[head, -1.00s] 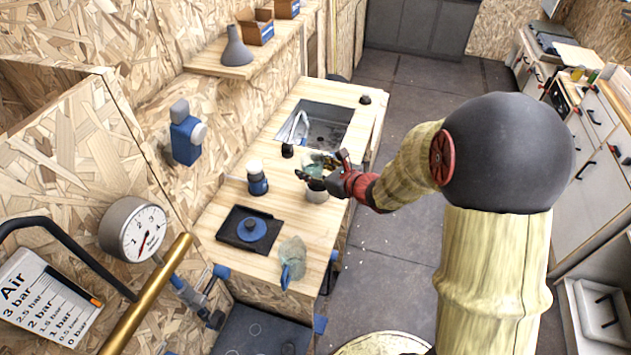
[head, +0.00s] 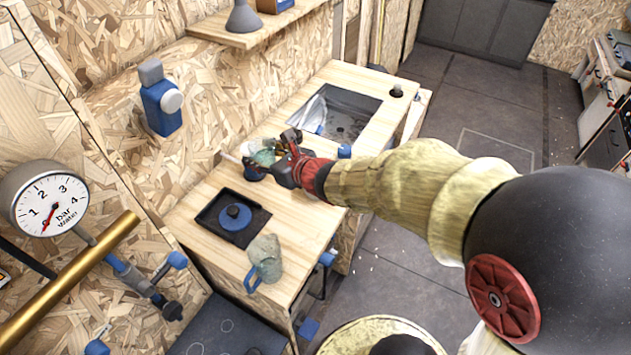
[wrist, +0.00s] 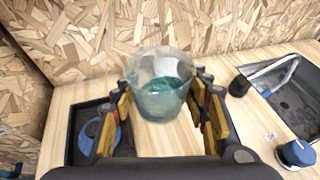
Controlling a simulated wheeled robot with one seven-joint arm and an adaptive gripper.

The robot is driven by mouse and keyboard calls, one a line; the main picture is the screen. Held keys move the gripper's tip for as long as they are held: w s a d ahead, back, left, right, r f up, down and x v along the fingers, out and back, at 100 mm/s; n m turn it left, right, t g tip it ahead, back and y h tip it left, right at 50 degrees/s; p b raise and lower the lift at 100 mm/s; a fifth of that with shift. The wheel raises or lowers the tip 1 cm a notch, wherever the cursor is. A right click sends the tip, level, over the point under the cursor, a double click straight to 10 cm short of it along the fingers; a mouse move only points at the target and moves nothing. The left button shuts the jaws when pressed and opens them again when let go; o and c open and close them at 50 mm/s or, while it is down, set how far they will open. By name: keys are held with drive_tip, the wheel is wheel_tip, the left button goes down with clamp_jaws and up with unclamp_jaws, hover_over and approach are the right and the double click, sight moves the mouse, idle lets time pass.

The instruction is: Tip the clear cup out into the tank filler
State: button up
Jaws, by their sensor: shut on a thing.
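My gripper (head: 276,154) is shut on the clear cup (head: 264,157) and holds it above the wooden counter, near the wall. In the wrist view the clear cup (wrist: 160,88) sits between the two fingers, roughly upright, with teal contents in it. A black square dish with a blue round piece (head: 236,217) is set on the counter to the left of the cup; it looks like the tank filler, though I cannot be sure. In the wrist view this dish (wrist: 75,150) is at the lower left, partly hidden by a finger. The cup is apart from it.
A pale jug with a blue handle (head: 264,258) stands at the counter's near edge. The sink (head: 345,112) is at the far end. A black cylinder (wrist: 240,86) and a blue knob (wrist: 296,153) stand near it. A wall-mounted blue device (head: 161,105) juts out on the left.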

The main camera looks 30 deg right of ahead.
drive_tip(key=s+b, duration=0.1)
drive_tip(key=s+f+b, duration=0.1)
drive_tip(key=shift+a+f+b, duration=0.2)
drive_tip(key=shift+f+b, duration=0.1)
drive_tip(key=shift+m+h, duration=0.9)
drive_tip(key=s+f+b, duration=0.2)
drive_tip(key=f, duration=0.1)
drive_tip(key=s+d+f+b, duration=0.1)
drive_tip(key=s+f+b, duration=0.2)
drive_tip(key=shift+s+d, duration=0.1)
drive_tip(key=shift+s, duration=0.05)
drive_tip(key=shift+s+d+f+h+b, duration=0.15)
drive_tip(key=shift+s+f+b, duration=0.1)
drive_tip(key=shift+f, duration=0.3)
drive_tip(key=shift+s+d+f+h+b, duration=0.15)
drive_tip(key=shift+s+f, duration=0.1)
drive_tip(key=shift+f, duration=0.3)
drive_tip(key=shift+d+m, duration=0.1)
drive_tip(key=shift+m, duration=0.2)
